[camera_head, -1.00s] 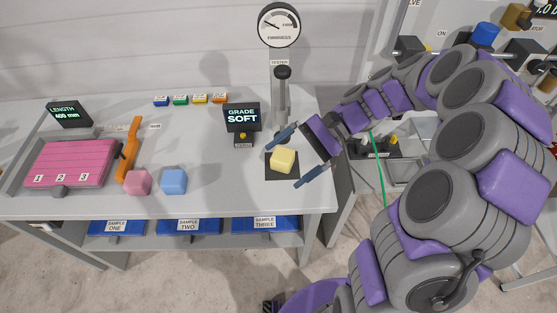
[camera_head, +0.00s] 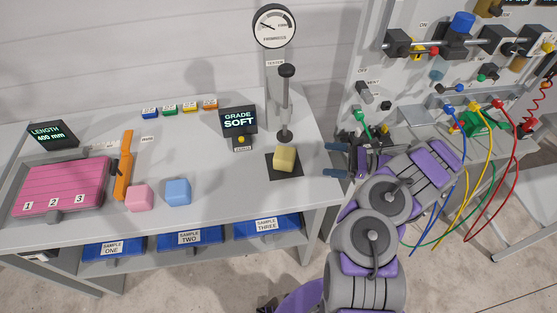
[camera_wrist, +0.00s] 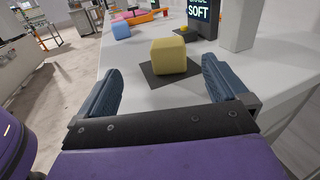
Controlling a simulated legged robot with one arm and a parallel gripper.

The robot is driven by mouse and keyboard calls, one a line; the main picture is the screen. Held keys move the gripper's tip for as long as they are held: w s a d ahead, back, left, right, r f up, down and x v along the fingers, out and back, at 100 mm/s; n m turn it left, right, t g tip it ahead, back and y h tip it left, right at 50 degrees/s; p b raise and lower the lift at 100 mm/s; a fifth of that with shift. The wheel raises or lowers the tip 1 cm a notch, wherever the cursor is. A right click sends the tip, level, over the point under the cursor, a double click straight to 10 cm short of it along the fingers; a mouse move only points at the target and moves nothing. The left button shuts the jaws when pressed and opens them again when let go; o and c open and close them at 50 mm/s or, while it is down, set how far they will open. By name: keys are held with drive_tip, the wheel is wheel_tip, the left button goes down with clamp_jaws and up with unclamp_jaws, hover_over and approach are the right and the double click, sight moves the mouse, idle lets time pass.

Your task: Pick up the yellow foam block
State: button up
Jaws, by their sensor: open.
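The yellow foam block (camera_head: 285,158) sits on a dark square pad (camera_head: 291,176) under the firmness tester, near the right end of the grey table. In the wrist view the block (camera_wrist: 169,56) stands ahead of my gripper, between the lines of the two fingers but beyond their tips. My gripper (camera_head: 335,160) is to the right of the block, at the table's right edge, apart from it. Its two blue fingers are spread wide and empty, and they also show in the wrist view (camera_wrist: 162,76).
The tester post and plunger (camera_head: 286,100) rise just behind the block. A "GRADE SOFT" display (camera_head: 239,121) stands to its left. A blue block (camera_head: 178,191), a pink block (camera_head: 139,197) and an orange tool (camera_head: 123,166) lie farther left. A panel with cables (camera_head: 470,110) is at right.

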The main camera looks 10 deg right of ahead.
drive_tip(key=shift+s+d+f+m+t, duration=0.2)
drive_tip(key=shift+d+f+m, duration=0.1)
drive_tip(key=shift+f, duration=0.2)
drive_tip(key=shift+s+d+f+m+t, duration=0.1)
drive_tip(key=shift+d+f+m+t, duration=0.15)
drive_tip(key=shift+f, duration=0.2)
drive_tip(key=shift+w, duration=0.1)
drive_tip(key=shift+w+a, duration=0.25)
drive_tip(key=shift+a, duration=0.05)
drive_tip(key=b, duration=0.2)
approach(285, 159)
drive_tip(key=w+a, duration=0.3)
drive_tip(key=a, duration=0.1)
drive_tip(key=shift+w+f, duration=0.15)
drive_tip(key=shift+w, duration=0.15)
drive_tip(key=shift+w+a, duration=0.1)
drive_tip(key=shift+w, duration=0.15)
